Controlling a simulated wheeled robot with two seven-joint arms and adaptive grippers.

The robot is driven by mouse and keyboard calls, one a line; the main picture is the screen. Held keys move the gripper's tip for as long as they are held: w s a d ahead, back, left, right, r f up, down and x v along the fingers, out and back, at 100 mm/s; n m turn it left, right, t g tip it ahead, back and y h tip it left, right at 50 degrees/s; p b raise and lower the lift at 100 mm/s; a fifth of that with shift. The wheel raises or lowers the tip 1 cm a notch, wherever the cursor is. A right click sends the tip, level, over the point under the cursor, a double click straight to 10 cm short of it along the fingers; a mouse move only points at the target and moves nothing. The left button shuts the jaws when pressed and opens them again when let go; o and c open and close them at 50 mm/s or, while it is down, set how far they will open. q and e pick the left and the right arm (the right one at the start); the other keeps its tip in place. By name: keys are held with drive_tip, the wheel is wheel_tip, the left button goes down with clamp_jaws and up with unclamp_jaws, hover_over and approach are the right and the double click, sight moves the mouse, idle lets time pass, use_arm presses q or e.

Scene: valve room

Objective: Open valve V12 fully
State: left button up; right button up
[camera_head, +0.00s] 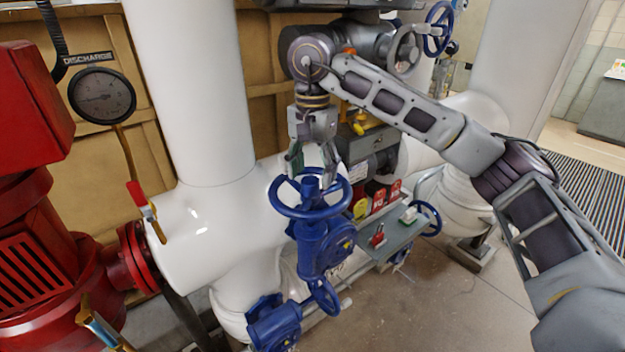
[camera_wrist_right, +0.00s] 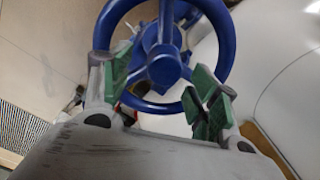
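A blue valve (camera_head: 322,245) with a blue handwheel (camera_head: 309,212) stands in the middle of the head view, in front of a white pipe. I cannot read a V12 tag on it. My right gripper (camera_head: 313,166) points down just above the handwheel. In the right wrist view the green-padded fingers of this gripper (camera_wrist_right: 162,88) are apart with nothing between the pads. The handwheel (camera_wrist_right: 163,68) lies beyond them, its hub and lower rim showing in the gap. I cannot tell whether a finger touches the rim. My left gripper is not in view.
A red pump (camera_head: 45,250) and a discharge gauge (camera_head: 102,95) stand at left. A grey shelf (camera_head: 398,232) with tags and small items is right of the valve. Other blue handwheels (camera_head: 438,28) sit behind. Open floor (camera_head: 430,300) lies at lower right.

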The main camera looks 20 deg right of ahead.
use_arm(q)
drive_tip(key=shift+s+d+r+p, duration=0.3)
drive_tip(key=shift+p, duration=0.2)
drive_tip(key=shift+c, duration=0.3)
use_arm(e)
drive_tip(key=shift+w+a+r, duration=0.2)
drive_tip(key=shift+a+r, duration=0.15)
drive_tip(key=shift+r, duration=0.25)
drive_tip(key=shift+d+r+p, duration=0.1)
drive_tip(key=shift+r+p, duration=0.35)
drive_tip(key=shift+r, duration=0.25)
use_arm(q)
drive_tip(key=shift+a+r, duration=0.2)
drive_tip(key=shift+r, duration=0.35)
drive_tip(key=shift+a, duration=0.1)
use_arm(e)
drive_tip(key=shift+m, duration=0.3)
drive_tip(key=shift+m, duration=3.6)
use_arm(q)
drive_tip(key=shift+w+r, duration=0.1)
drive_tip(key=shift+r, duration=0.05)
use_arm(e)
drive_tip(key=shift+m, duration=0.3)
